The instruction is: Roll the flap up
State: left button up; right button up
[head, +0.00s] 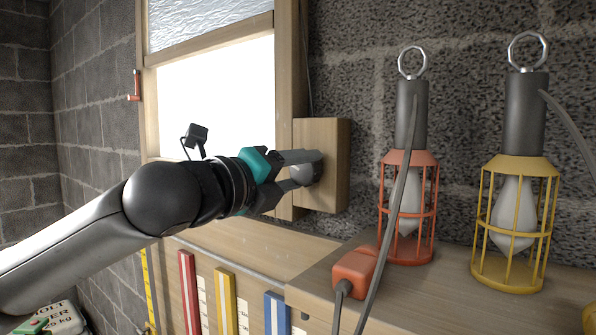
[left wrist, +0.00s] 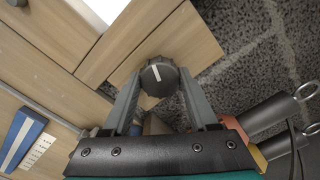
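A dark round knob (left wrist: 160,77) with a white pointer line sits on a wooden block (head: 337,165) on the wall, right of a framed opening. My left gripper (head: 303,170) is at the knob, one finger on each side. In the left wrist view both fingers appear to touch the knob's sides. The knob (head: 304,173) is partly hidden by the fingers in the head view. My right gripper is not in view.
An orange caged lamp (head: 409,215) and a yellow caged lamp (head: 516,225) stand on the wooden ledge at right. An orange plug (head: 353,270) with a cable lies near the ledge's front corner.

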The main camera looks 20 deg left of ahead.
pick_arm(q)
jog(key=o, duration=0.4)
jog(key=shift+b+v, duration=2.85)
jog(key=shift+v, duration=4.8)
jog(key=shift+w, duration=0.1)
